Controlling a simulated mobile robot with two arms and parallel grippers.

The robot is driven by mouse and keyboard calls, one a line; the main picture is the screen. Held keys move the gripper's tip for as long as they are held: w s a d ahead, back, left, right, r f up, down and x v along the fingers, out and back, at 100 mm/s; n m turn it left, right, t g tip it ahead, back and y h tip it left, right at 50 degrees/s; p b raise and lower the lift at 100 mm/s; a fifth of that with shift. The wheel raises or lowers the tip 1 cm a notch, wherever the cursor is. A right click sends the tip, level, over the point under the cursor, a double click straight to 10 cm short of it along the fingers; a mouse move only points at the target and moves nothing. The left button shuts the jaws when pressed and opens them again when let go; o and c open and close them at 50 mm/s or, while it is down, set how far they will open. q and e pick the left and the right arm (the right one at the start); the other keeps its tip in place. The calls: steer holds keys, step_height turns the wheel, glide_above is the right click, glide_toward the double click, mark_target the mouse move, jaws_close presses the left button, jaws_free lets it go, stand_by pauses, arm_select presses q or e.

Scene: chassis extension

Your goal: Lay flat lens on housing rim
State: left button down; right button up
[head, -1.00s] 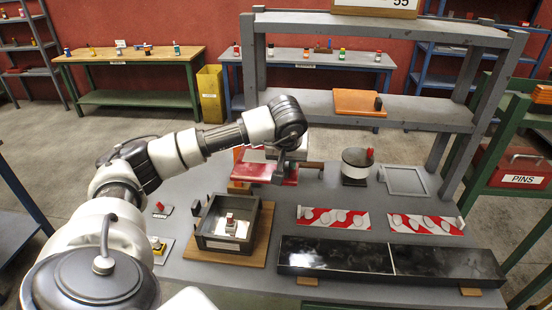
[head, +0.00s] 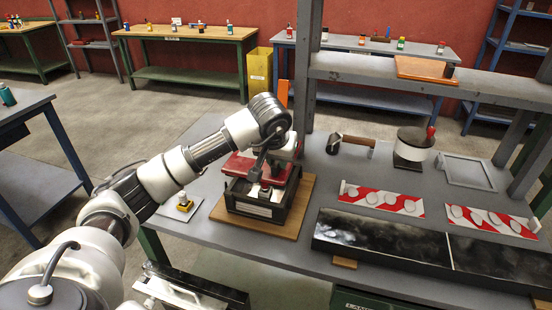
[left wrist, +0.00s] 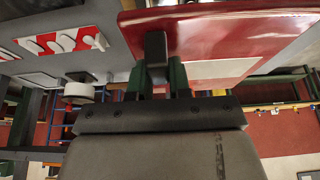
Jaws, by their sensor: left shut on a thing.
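A flat red lens (head: 240,163) is in my left gripper (head: 255,176), over the back part of the dark open-topped housing (head: 250,208). The housing sits on a wooden board (head: 302,200). In the left wrist view the red lens (left wrist: 215,35) fills the upper right, and my left gripper (left wrist: 161,78) is shut on a dark grip block (left wrist: 156,45) at it. Whether the lens touches the housing rim cannot be told. The arm hides part of the lens, and the inside of the housing is mostly hidden. My right gripper is not in view.
Black glossy panels (head: 380,240) lie right of the board. Behind them are striped plates (head: 380,198), a round pot (head: 412,145) and a grey frame (head: 465,171). A yellow button block (head: 184,203) stands left of the housing. A shelf post (head: 306,80) rises behind.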

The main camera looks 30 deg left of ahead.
arm_select(q)
steer(key=shift+f+b, duration=1.7)
steer(key=shift+f, duration=0.4)
steer(key=shift+f+b, duration=0.15)
steer(key=shift+b, duration=0.15)
steer(key=shift+f+b, duration=0.95)
steer(key=shift+f, duration=0.25)
stand_by(0.7)
steer(key=c, duration=1)
jaws_free()
steer(key=shift+o, duration=0.2)
steer(key=b+v, duration=0.1)
steer(key=v, duration=1)
